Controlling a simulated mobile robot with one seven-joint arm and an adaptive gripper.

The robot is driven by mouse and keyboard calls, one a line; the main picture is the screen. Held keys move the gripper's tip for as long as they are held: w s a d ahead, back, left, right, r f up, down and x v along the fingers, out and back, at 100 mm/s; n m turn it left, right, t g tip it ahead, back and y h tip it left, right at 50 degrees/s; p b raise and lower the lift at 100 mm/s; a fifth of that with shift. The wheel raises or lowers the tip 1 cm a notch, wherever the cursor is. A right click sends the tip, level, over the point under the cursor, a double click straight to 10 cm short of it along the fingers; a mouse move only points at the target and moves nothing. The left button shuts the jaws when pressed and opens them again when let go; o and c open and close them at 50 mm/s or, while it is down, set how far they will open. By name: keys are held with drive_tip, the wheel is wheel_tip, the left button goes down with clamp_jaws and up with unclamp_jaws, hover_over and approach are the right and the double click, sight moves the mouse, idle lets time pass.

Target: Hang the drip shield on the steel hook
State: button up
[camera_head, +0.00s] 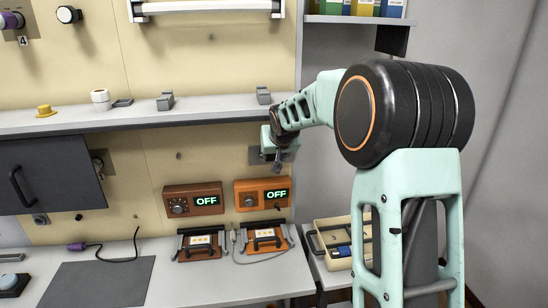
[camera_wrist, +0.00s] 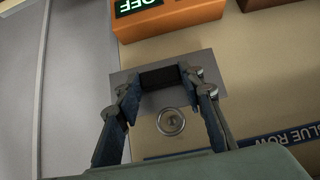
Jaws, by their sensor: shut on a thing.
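My gripper (camera_wrist: 160,78) is shut on a small black piece (camera_wrist: 159,77), held across its fingertips. Whether this piece is part of the drip shield, I cannot tell. The held piece is too small to make out there. Contact with the plate is unclear.
Two orange-brown boxes reading OFF (camera_head: 193,199) (camera_head: 262,192) are on the wall below my gripper. A shelf (camera_head: 130,116) runs above. Devices with black handles (camera_head: 201,244) and a grey mat (camera_head: 98,281) lie on the bench. A dark panel with a handle (camera_head: 55,170) is at left.

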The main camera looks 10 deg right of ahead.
drive_tip(key=shift+w+p, duration=0.4)
drive_tip(key=shift+w, duration=0.95)
drive_tip(key=shift+r, duration=0.15)
drive_tip(key=shift+w+r+b, duration=0.2)
drive_tip(key=shift+r+b, duration=0.1)
clamp_jaws()
drive_tip(key=shift+s+f+t+b, duration=0.1)
drive_tip(key=shift+f+t+b, duration=0.2)
drive_tip(key=shift+f+b, duration=0.7)
drive_tip(key=shift+r+b, duration=0.2)
drive_tip(key=shift+b, duration=0.3)
drive_tip(key=shift+f, duration=0.1)
